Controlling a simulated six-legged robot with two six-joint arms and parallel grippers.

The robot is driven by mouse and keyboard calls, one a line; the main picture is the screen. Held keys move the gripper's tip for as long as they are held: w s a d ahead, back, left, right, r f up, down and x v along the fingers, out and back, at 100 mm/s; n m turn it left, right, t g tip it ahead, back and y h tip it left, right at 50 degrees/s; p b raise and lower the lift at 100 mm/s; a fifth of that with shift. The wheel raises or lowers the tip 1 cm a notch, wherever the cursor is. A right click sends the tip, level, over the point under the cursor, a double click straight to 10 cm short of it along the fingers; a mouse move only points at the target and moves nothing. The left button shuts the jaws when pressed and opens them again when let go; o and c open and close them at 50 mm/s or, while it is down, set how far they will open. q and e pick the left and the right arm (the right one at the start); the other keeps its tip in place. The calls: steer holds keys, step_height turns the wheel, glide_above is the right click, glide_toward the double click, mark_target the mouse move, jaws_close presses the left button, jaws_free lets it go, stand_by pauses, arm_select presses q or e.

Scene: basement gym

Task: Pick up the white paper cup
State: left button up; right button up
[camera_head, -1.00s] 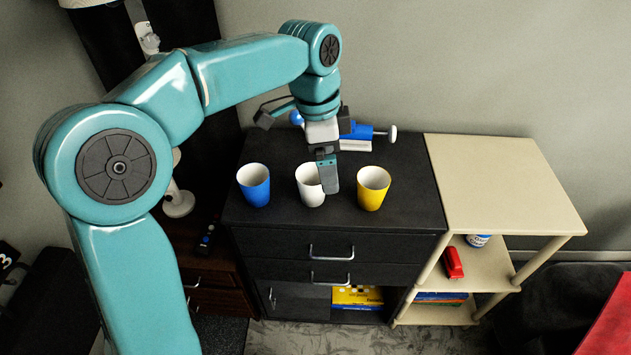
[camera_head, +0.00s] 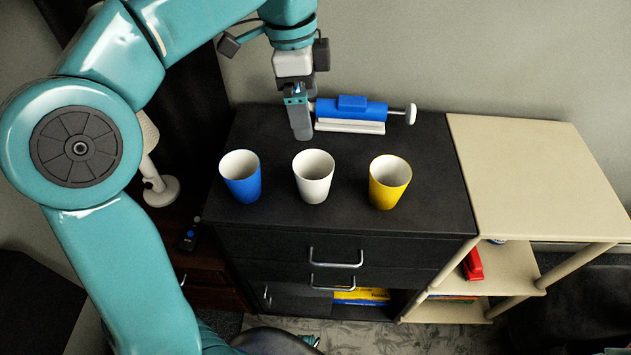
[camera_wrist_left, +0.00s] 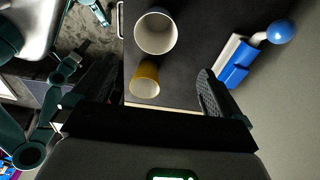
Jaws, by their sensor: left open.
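The white paper cup (camera_head: 313,177) stands upright on the black cabinet top, between a blue cup (camera_head: 240,176) and a yellow cup (camera_head: 389,182). My left gripper (camera_head: 301,134) points down just above and behind the white cup in the head view, apart from it and empty. In the left wrist view the gripper (camera_wrist_left: 158,75) has its two fingers spread wide. The white cup (camera_wrist_left: 156,33) shows beyond the fingers, with the yellow cup (camera_wrist_left: 145,80) between them in the picture. My right gripper is not in view.
A blue and white tool (camera_head: 350,112) lies at the back of the black cabinet (camera_head: 430,215). A beige shelf (camera_head: 530,165) adjoins on the right, with a red object (camera_head: 472,265) on its lower level. A white lamp-like object (camera_head: 158,180) stands at the left.

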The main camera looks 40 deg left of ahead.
arm_select(q)
step_height(320, 180, down, 4)
steer(key=s+b, duration=0.1)
steer(key=b, duration=0.2)
glide_toward(315, 174)
steer(key=shift+s+d+f, duration=0.25)
steer(key=shift+s+d, duration=0.65)
steer(key=shift+s, duration=0.15)
steer(key=shift+s+d+f, duration=0.1)
steer(key=shift+d+f, duration=0.15)
steer(key=shift+f, duration=0.3)
steer(key=f, duration=0.4)
steer(key=shift+w+b, duration=0.2)
steer(key=shift+b, duration=0.2)
steer(key=shift+d+f, duration=0.15)
steer(key=shift+f, duration=0.15)
steer(key=shift+w+f, duration=0.15)
steer(key=shift+f, duration=0.1)
steer(key=shift+r, duration=0.1)
steer(key=c, duration=1)
